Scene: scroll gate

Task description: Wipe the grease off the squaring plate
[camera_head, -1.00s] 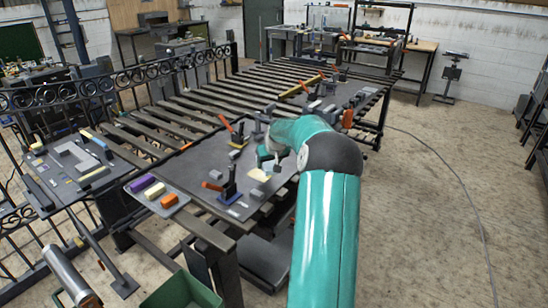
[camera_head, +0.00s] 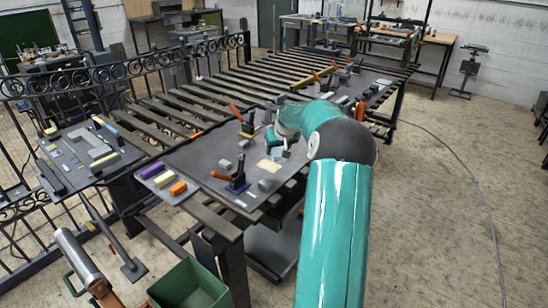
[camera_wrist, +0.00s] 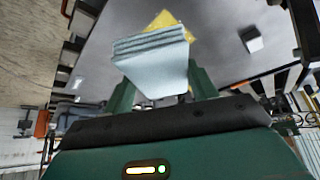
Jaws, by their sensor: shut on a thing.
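The squaring plate (camera_head: 205,152) is a dark grey sheet on the near end of the slatted bench. In the head view my gripper (camera_head: 280,144) is over the plate, just beyond the patch. I cannot tell whether the cloth touches the plate.
Toggle clamps with orange handles (camera_head: 238,180) (camera_head: 246,124) and small grey blocks stand around the patch. Purple, yellow and orange blocks (camera_head: 165,178) sit on a tray at the near left. A green bin (camera_head: 190,286) stands below. Open floor lies to the right.

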